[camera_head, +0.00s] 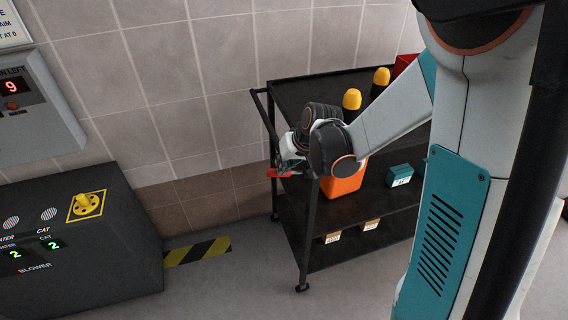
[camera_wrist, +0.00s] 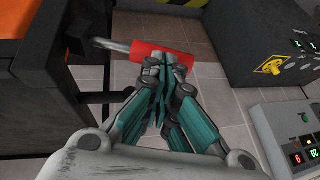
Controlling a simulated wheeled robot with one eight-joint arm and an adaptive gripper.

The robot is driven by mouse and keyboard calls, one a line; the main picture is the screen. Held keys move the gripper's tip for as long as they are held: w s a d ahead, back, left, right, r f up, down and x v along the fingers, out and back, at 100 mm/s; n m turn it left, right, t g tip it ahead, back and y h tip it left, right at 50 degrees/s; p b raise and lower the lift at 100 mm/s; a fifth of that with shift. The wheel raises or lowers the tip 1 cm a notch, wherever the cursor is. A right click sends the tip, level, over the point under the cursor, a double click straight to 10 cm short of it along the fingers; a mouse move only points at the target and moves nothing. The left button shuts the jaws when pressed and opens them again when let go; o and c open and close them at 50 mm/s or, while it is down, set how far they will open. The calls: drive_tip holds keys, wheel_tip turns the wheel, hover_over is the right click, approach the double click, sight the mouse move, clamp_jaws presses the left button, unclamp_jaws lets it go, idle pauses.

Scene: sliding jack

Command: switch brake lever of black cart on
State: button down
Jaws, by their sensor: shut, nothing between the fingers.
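The black cart (camera_head: 312,215) stands against the tiled wall in the head view. Its brake lever has a red grip (camera_head: 279,173) at the cart's left side. In the wrist view the lever's red grip (camera_wrist: 142,58) sits on a metal rod (camera_wrist: 111,45) that runs left to the cart's dark frame. My gripper (camera_wrist: 165,66) is shut and empty, its teal fingertips overlapping the middle of the red grip. I cannot tell whether they touch it. In the head view my gripper (camera_head: 291,165) is small and partly hidden by the wrist.
Yellow-topped bottles (camera_head: 352,99) stand on the cart's top shelf. An orange container (camera_head: 344,184) and a teal box (camera_head: 400,175) are on the shelf below. A dark blower cabinet (camera_head: 75,250) stands at left. Floor with a striped mark (camera_head: 197,252) lies between cabinet and cart.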

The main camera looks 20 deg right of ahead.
drive_tip(key=shift+a+f+h+b, duration=0.35)
drive_tip(key=shift+a+f+h, duration=0.1)
drive_tip(key=shift+f+h, duration=0.05)
drive_tip(key=f+h+b, duration=0.1)
drive_tip(key=a+f+h+b, duration=0.1)
drive_tip(key=f+n+h+b, duration=0.1)
drive_tip(key=shift+a+f+h+b, duration=0.3)
drive_tip(key=shift+f+b, duration=0.05)
drive_tip(key=shift+f+h+b, duration=0.3)
drive_tip(key=shift+f+b, duration=0.9)
drive_tip(key=shift+f, duration=0.05)
drive_tip(key=a+p+v, duration=0.2)
drive_tip(key=p+v, duration=0.6)
drive_tip(key=v, duration=0.5)
drive_tip(key=shift+s+a, duration=0.2)
drive_tip(key=shift+a, duration=0.1)
